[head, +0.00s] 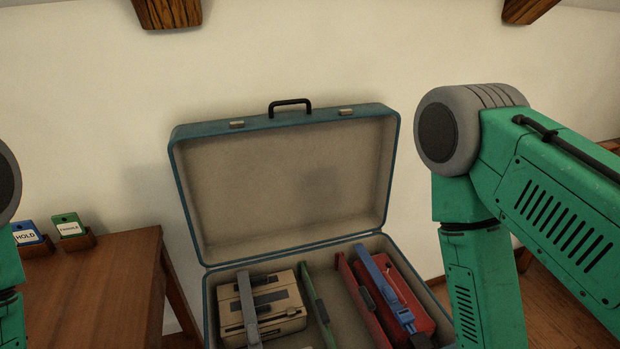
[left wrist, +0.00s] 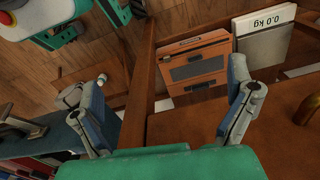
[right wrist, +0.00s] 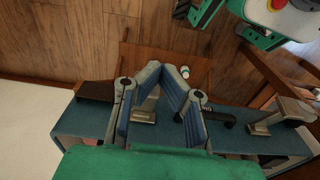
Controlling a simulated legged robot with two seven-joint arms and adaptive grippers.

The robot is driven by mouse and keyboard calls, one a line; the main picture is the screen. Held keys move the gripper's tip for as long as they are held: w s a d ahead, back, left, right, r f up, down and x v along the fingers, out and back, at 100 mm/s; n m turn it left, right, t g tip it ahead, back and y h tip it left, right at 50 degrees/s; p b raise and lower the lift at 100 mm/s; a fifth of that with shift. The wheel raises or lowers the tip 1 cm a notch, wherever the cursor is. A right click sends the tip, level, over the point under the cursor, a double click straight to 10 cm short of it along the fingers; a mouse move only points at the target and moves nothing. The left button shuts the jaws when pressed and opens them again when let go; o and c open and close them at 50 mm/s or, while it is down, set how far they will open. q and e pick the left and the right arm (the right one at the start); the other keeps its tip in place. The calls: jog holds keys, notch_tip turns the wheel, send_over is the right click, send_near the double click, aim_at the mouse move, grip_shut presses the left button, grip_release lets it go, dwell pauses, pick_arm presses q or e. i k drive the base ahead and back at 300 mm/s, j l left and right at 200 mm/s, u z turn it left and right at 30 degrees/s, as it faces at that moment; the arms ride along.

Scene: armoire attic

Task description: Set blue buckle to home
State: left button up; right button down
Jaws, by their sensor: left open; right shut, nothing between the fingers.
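The blue buckle (head: 380,275) is a long blue bar with a pale lower end. It lies slanted over the red case (head: 418,302) in the right part of the open teal suitcase (head: 207,310). My left gripper (left wrist: 168,78) is open and empty, with an orange case (left wrist: 194,70) beyond its fingers. My right gripper (right wrist: 172,70) is shut and empty, above the suitcase's blue edge (right wrist: 235,112) in the right wrist view. The lower end of the suitcase is cut off there, and any home mark is not visible.
The suitcase also holds a beige case (head: 285,308) under a grey bar (head: 248,308), and a green bar (head: 320,305). A wooden table (head: 95,285) at left bears HOLD (head: 26,235) and green (head: 69,226) cards. A scale (left wrist: 264,38) reads 0.0 kg.

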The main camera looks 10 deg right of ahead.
aim_at(405, 316)
jog(key=k+l+z, duration=0.15)
jog(key=z, duration=0.3)
jog(key=k+l+z, duration=0.2)
jog(key=z, duration=0.2)
